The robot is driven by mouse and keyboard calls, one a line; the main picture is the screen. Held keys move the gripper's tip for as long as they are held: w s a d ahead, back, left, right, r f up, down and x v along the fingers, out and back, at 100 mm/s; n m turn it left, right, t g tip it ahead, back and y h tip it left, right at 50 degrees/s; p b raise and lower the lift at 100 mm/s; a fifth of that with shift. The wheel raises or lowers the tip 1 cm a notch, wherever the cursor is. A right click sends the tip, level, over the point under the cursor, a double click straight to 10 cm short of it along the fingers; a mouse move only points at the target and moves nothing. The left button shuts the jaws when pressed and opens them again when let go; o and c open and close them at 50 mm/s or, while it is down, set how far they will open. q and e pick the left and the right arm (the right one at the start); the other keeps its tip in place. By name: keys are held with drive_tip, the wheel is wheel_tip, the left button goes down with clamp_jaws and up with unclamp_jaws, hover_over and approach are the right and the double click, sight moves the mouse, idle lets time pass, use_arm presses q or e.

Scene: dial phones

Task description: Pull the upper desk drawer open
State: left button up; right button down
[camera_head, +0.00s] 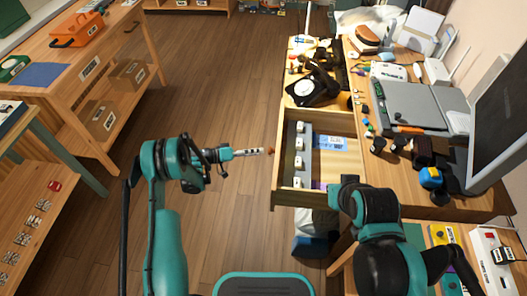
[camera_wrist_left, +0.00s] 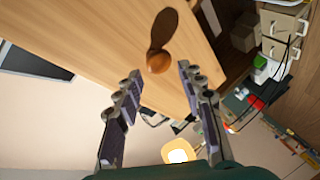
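The upper desk drawer (camera_head: 308,197) stands pulled out from the desk to the left, with its inside showing. A small round wooden knob (camera_head: 271,151) is on its front panel. In the left wrist view the knob (camera_wrist_left: 158,62) casts a dark shadow on the pale wood front (camera_wrist_left: 95,60). My left gripper (camera_head: 262,152) points at the knob from the left. In its wrist view the two fingers are apart, one on each side of the knob, which seems just past the fingertips without contact. My right arm is over the desk's near end; its gripper cannot be made out.
The drawer holds several white items (camera_head: 300,155) and a blue and white box (camera_head: 331,143). A black dial phone (camera_head: 313,89) stands on the desk beyond it. A monitor (camera_head: 490,115) is at the right. The wooden floor (camera_head: 222,80) left of the drawer is clear.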

use_arm(q)
drive_tip(key=v, duration=0.7)
drive_tip(key=shift+a, duration=0.2)
